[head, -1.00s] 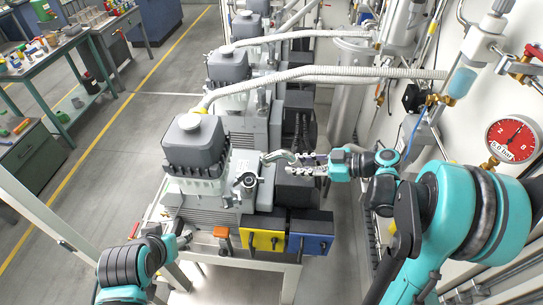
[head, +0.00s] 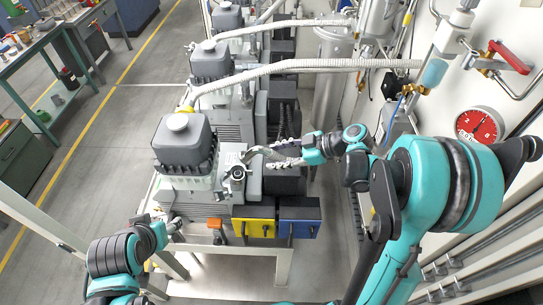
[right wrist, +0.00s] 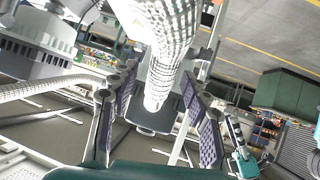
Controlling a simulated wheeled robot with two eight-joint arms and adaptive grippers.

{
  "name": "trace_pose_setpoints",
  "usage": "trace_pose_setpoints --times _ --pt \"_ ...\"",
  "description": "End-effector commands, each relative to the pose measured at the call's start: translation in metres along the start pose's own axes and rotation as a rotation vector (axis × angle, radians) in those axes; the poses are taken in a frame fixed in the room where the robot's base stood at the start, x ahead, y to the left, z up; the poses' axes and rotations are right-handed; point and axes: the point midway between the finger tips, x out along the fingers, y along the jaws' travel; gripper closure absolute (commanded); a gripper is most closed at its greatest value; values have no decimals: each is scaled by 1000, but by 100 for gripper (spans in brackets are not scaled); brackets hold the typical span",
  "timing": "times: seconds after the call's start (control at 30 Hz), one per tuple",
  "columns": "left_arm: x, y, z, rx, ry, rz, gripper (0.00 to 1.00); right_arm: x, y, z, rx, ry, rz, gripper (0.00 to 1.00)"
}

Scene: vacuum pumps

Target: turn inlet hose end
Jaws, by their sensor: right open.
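The nearest pump (head: 182,145) stands on a frame, with a metal fitting (head: 234,172) on its right side. In the right wrist view a white ribbed hose (right wrist: 165,40) comes down from the top, and its lower end (right wrist: 157,98) shows between the spread fingers of my right gripper (right wrist: 155,118). No finger clearly touches it. In the head view my right gripper (head: 270,153) is open, beside the nearest pump's fitting; the hose end cannot be told apart there. My left gripper (head: 176,224) is at the pump's lower front left, small and partly hidden.
Yellow (head: 253,222) and blue (head: 300,222) boxes sit below my right gripper. A red gauge (head: 479,125) and valve pipes are on the right wall.

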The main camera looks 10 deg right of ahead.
Motion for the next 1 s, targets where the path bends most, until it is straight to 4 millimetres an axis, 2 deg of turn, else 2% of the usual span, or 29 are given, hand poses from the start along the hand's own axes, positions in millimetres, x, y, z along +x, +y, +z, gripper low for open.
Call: trace_pose_setpoints --times 0.23,0.6,1.0 --pt "-2 0 -2 0 0 0 45 -10 0 0 0 0 2 53" --pt "-3 0 -2 0 0 0 45 -12 0 0 0 0 1 53" --pt "-12 0 -8 0 0 0 45 -50 1 -1 1 0 3 53"
